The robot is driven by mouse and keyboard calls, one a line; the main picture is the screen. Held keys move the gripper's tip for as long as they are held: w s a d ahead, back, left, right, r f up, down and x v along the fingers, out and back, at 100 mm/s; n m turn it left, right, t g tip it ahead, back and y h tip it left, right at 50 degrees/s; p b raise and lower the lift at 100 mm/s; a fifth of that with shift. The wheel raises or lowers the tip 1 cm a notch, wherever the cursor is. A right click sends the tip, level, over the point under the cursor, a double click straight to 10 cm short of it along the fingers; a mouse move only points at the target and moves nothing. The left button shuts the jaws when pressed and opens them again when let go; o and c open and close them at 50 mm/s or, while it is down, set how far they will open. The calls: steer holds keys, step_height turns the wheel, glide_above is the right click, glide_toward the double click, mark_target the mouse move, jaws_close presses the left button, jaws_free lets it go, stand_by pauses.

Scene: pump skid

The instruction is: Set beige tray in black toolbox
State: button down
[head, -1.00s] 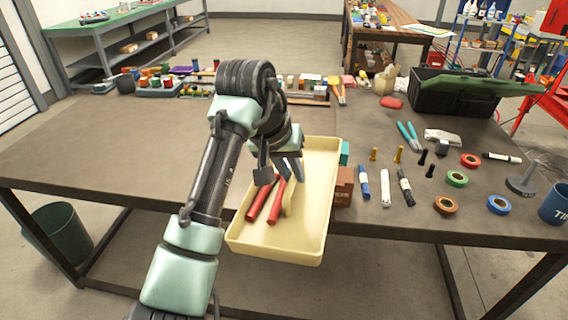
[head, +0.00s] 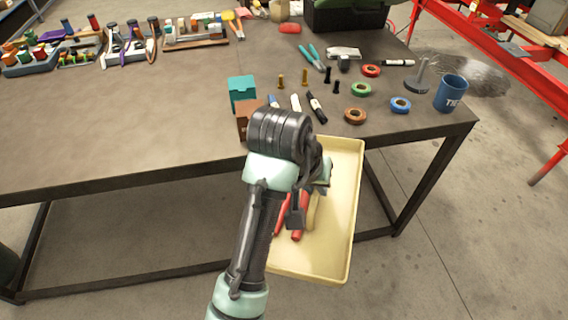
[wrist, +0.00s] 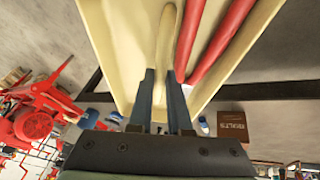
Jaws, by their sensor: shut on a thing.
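The beige tray (head: 345,200) is held in the air in front of the workbench's front edge. Red-handled tools (head: 300,222) and a pale bar-like piece (head: 313,210) lie within it. My gripper (wrist: 162,75) is shut at the tray's end nearest the bench; its fingers straddle part of the pale piece in the wrist view. My arm hides the exact grip in the head view. The tray also fills the top of the wrist view (wrist: 115,40). The black toolbox (head: 345,17) stands at the bench's back, cut off by the top edge; its inside is not visible.
Near the tray stand a teal box (head: 242,92) and a brown box (head: 243,122). Tape rolls (head: 355,116), markers, bolts, pliers (head: 312,57) and a blue mug (head: 450,93) cover the bench's right part. A red frame (head: 500,40) stands at right. The bench's left middle is clear.

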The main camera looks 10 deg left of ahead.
mark_target(334, 201)
steer(key=shift+s+d+f+m, duration=0.1)
steer(key=shift+d+f, duration=0.15)
steer(key=shift+d, duration=0.3)
steer(key=shift+s+d+f+m, duration=0.1)
steer(key=shift+d+f, duration=0.1)
steer(key=shift+d, duration=0.4)
steer(key=shift+d+f+m, duration=0.1)
steer(key=shift+d+f, duration=0.15)
steer(key=shift+d, duration=0.3)
steer(key=shift+a, duration=0.1)
